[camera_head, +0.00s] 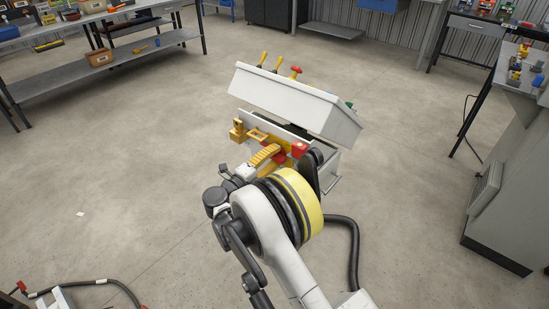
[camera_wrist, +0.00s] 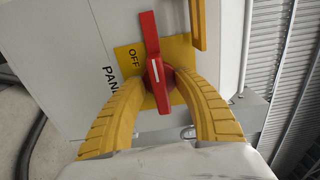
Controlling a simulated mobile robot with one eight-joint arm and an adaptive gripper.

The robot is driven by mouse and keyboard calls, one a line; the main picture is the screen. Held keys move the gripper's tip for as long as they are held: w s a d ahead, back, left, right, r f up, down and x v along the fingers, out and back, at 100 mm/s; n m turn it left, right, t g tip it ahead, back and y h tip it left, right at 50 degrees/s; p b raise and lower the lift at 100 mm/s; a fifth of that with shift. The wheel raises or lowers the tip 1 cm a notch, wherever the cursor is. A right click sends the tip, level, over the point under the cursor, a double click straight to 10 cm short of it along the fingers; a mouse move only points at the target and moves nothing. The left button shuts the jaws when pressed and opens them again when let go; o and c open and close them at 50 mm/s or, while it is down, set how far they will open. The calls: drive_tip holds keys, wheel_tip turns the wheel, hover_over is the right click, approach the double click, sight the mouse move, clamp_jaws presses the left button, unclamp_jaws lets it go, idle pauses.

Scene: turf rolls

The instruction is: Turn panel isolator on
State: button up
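The panel isolator handle (camera_wrist: 153,38) is a red bar on a round red hub, set on a yellow plate (camera_wrist: 128,55) marked OFF. In the wrist view it stands nearly upright, its top tilted slightly left. My gripper (camera_wrist: 161,79) has one yellow finger on each side of the hub, with the handle between them. The fingertips are apart and very close to the hub; I cannot tell whether they press on it. In the head view, my gripper (camera_head: 268,153) is at the near face of the white panel box (camera_head: 290,98), and the handle is partly hidden there.
A yellow bracket (camera_head: 240,131) stands out from the panel's left side, and a red part (camera_head: 299,149) is just right of my gripper. Levers rise behind the sloped top. A grey cabinet (camera_head: 508,190) stands at right, a shelved bench (camera_head: 95,68) at left. Floor between is mostly clear.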

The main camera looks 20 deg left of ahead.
clamp_jaws()
drive_tip(key=shift+m, duration=0.3)
drive_tip(key=m, duration=0.8)
drive_tip(key=shift+m, duration=0.4)
drive_tip(key=m, duration=0.4)
drive_tip(key=shift+m, duration=2.2)
